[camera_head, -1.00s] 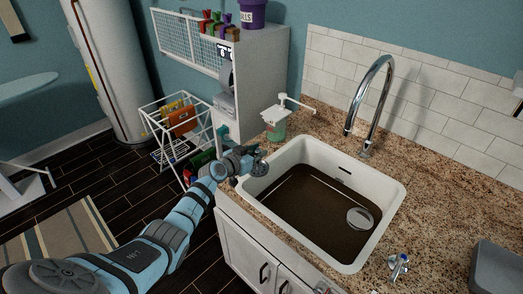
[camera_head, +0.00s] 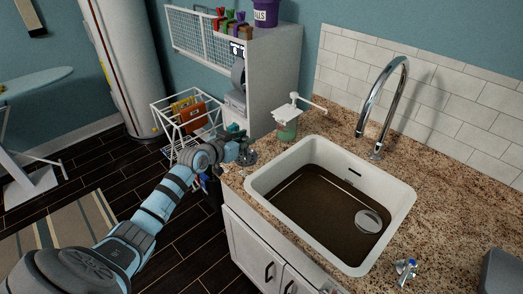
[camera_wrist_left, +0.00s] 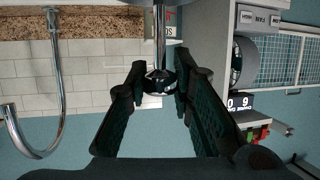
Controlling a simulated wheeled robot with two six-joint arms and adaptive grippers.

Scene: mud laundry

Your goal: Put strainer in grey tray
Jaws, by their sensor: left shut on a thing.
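The strainer's far end is cut off there. A grey item, which looks like the grey tray (camera_head: 500,272), is on the counter at the right edge, partly out of frame. My right gripper is not in view.
The white sink (camera_head: 272,209) holds brown water, with a round metal disc (camera_head: 368,221) showing in it. A soap dispenser (camera_head: 287,126), a tall faucet (camera_head: 376,150) and a blue-marked tap (camera_head: 405,268) stand around it. The counter right of the sink is mostly clear.

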